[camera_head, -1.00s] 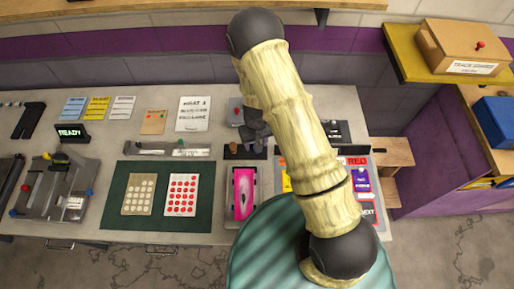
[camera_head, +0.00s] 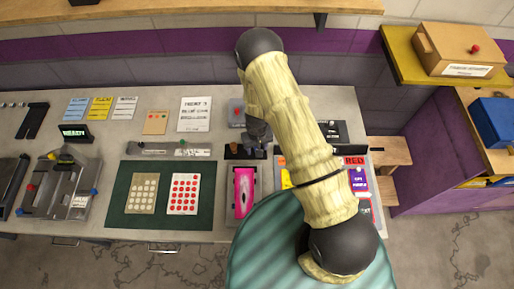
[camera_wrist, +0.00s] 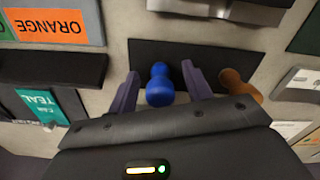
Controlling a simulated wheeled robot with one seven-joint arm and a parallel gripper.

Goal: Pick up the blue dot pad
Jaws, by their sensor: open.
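The blue dot pad (camera_wrist: 160,86) has a rounded blue knob and stands on a dark holder strip (camera_wrist: 225,58). In the wrist view it sits between the two purple-grey fingers of my gripper (camera_wrist: 161,80). The fingers are open, with a gap visible on each side of the pad. In the head view my gripper (camera_head: 258,140) is low over the dark holder at the back of the bench, and the arm hides the blue pad there.
An orange label card (camera_wrist: 52,26) and a teal tag (camera_wrist: 40,106) lie to the left. On the bench are a pink-marked tray (camera_head: 243,193) and a dark green mat (camera_head: 119,208).

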